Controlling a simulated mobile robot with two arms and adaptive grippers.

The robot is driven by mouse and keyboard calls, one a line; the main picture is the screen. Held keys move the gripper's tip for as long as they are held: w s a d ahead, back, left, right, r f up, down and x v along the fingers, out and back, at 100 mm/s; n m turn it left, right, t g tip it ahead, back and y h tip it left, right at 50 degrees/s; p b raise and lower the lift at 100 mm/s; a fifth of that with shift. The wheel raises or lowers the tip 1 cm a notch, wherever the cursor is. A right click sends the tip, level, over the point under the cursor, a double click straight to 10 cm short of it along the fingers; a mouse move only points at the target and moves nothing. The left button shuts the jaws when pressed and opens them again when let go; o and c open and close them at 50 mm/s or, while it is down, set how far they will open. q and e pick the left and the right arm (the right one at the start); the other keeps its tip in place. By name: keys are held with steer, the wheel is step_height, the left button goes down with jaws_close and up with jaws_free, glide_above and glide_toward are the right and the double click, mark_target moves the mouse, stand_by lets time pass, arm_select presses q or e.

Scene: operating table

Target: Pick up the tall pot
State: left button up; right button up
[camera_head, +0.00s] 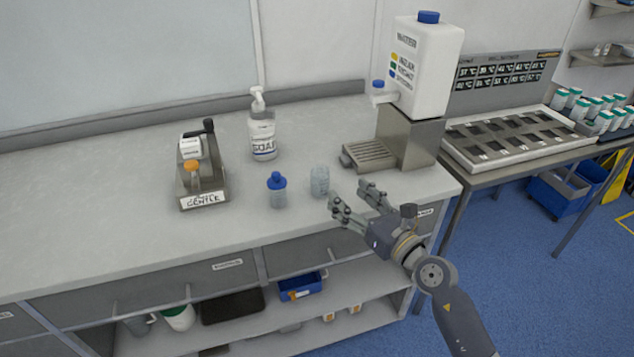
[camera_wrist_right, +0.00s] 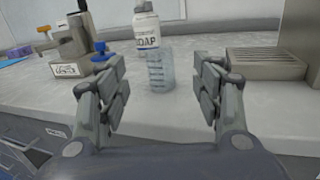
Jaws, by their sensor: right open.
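A clear, open tall pot (camera_head: 319,181) stands upright on the grey worktop. In the right wrist view the clear pot (camera_wrist_right: 160,75) shows between the two fingers and beyond them. A smaller-looking pot with a blue lid (camera_head: 277,190) stands to its left; in the wrist view its blue lid (camera_wrist_right: 100,54) shows and its body is mostly hidden by the left finger. My right gripper (camera_head: 352,203) is open and empty, just to the right of the clear pot and apart from it. My left gripper is not in view.
A soap bottle (camera_head: 262,130) stands behind the pots. A metal device labelled as a centrifuge or similar (camera_head: 203,172) is at the left. A water dispenser (camera_head: 408,140) with a grated tray (camera_head: 369,157) stands right of the pots. The worktop's front left is clear.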

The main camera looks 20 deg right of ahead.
mark_target(326, 178)
steer(key=shift+n, duration=0.4)
steer(key=x, duration=0.7)
steer(key=f+x, duration=0.1)
steer(key=x, duration=0.3)
steer(key=shift+w+a+p, duration=0.15)
steer(key=shift+p, duration=0.2)
steer(key=shift+c, duration=0.5)
steer(key=c, duration=1.1)
